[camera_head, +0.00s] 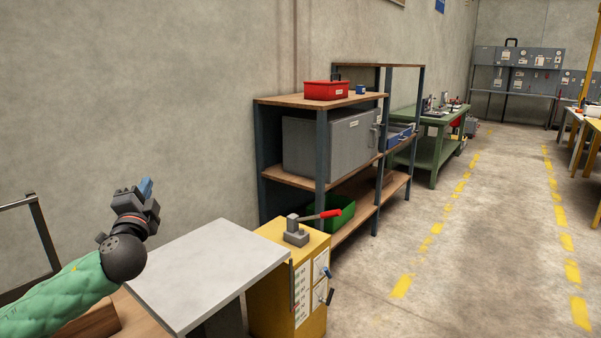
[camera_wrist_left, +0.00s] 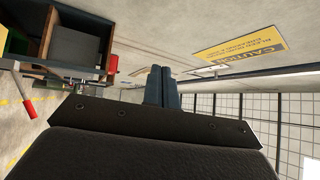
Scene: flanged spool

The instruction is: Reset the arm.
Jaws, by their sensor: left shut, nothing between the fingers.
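My left arm comes in from the lower left in the head view, in a green sleeve with a dark wrist. My left gripper (camera_head: 146,187) is raised in front of the bare wall, above and left of a grey-topped table. Its blue fingers point up. In the left wrist view the two blue fingers (camera_wrist_left: 162,87) lie side by side, shut with nothing between them. No flanged spool can be made out in either view. My right gripper is not in view.
A grey-topped table (camera_head: 205,262) stands below the gripper. Beside it is a yellow cabinet (camera_head: 262,292) with a red-handled lever (camera_head: 318,216). A shelf unit (camera_head: 292,180) holds a red toolbox (camera_head: 326,90), grey cabinet (camera_head: 318,147) and green bin (camera_head: 341,213). The aisle at right is clear.

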